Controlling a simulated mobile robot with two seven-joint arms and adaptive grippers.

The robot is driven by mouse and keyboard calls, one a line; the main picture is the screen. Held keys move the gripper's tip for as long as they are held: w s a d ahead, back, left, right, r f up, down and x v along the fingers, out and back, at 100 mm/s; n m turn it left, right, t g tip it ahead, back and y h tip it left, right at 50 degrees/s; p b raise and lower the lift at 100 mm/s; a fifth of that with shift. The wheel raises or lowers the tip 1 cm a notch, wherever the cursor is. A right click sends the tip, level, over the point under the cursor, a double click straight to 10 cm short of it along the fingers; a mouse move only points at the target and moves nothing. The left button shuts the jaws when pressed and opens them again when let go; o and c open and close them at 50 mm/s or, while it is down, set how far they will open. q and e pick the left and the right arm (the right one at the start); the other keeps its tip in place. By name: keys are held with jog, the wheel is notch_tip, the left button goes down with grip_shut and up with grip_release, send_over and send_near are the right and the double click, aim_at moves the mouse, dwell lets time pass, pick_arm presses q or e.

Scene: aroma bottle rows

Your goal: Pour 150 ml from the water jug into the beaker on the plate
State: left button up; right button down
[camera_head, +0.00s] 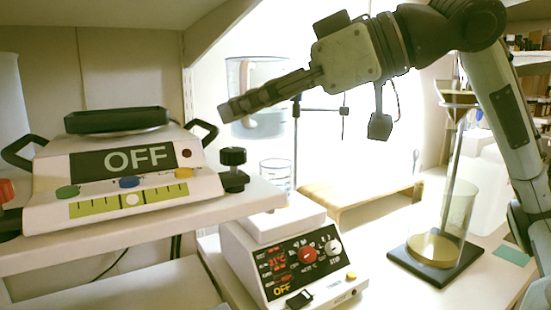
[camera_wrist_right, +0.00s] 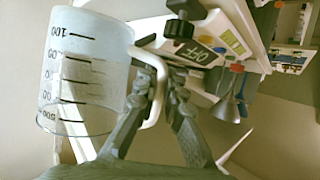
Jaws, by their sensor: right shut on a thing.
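The clear water jug (camera_head: 243,72) is held up in the middle of the head view, and its marked wall (camera_wrist_right: 85,85) fills the left of the right wrist view. My right gripper (camera_head: 232,108) is shut on the jug's handle (camera_wrist_right: 158,100) and hides part of the jug. The small glass beaker (camera_head: 276,177) stands upright on the white plate (camera_head: 284,222) of the lower heater, below and slightly right of the jug. The jug and beaker are apart. My left gripper is not in view.
A shelf at left holds a device (camera_head: 125,180) reading OFF, with a black tray (camera_head: 117,119) and knobs. The lower heater (camera_head: 295,268) has a lit panel. A wooden stand (camera_head: 362,192) is behind it. A tall glass vessel (camera_head: 457,215) stands on a black base at right.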

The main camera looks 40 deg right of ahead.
jog(key=shift+s+a+r+p, duration=0.45)
jog(key=shift+r+p, duration=0.2)
jog(key=shift+s+a+r+p, duration=0.45)
jog(key=shift+r+p, duration=0.2)
jog(key=shift+s+a+r+p, duration=0.45)
jog(key=shift+r+p, duration=0.2)
